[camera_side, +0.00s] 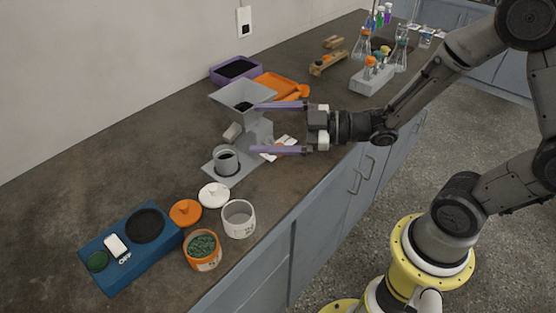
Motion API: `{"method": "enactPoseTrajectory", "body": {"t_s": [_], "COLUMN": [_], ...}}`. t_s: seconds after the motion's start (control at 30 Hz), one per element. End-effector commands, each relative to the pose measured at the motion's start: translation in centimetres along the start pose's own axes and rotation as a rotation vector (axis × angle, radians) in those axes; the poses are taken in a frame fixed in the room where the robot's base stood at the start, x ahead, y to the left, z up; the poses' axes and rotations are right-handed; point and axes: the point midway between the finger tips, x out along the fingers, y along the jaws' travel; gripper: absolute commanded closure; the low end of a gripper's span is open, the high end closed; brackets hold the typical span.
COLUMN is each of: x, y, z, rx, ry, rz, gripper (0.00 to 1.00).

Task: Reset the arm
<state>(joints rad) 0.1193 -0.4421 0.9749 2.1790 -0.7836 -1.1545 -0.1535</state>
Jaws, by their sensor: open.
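My gripper (266,128) is open and level above the bench, with its two long purple fingers spread wide and pointing left. Nothing is held between the fingers. The upper finger overlaps the grey hopper (240,92) in the picture, and I cannot tell whether it touches it. The hopper tops a grey device with dark material inside. A small grey cup (226,161) with dark contents stands on the device's base plate (240,168). The lower finger and gripper body partly hide a white and orange item (283,148) lying on the bench.
A blue device (131,245) marked OFF sits at front left. Near it are an orange jar (203,250) with green contents, a white jar (238,218), an orange lid (186,212) and a white lid (213,195). Purple (236,69) and orange trays (272,83) and flasks (362,45) stand farther back.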

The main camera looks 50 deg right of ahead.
Motion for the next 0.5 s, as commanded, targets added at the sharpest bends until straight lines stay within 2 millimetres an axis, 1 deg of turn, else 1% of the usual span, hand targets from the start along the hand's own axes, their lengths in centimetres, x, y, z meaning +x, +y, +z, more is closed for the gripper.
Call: {"method": "enactPoseTrajectory", "body": {"t_s": [0.03, 0.13, 0.2, 0.27, 0.3, 0.37, 0.43, 0.5], "x": [-0.2, -1.2, -2.5, -3.9, -4.8, -6.5, -8.4, -10.4], "y": [2.1, 5.5, 7.4, 8.6, 9.3, 9.9, 10.3, 10.1], "z": [-1.9, -3.9, -5.1, -5.9, -6.4, -6.9, -7.3, -7.3], "rx": [-0.036, -0.053, -0.039, -0.013, 0.009, 0.052, 0.113, 0.183], "ry": [-0.032, -0.124, -0.188, -0.243, -0.278, -0.330, -0.391, -0.454], "rz": [0.053, 0.154, 0.221, 0.274, 0.305, 0.348, 0.389, 0.416], "gripper": [0.00, 0.00, 0.00, 0.00, 0.00, 0.00, 0.00, 0.00]}}
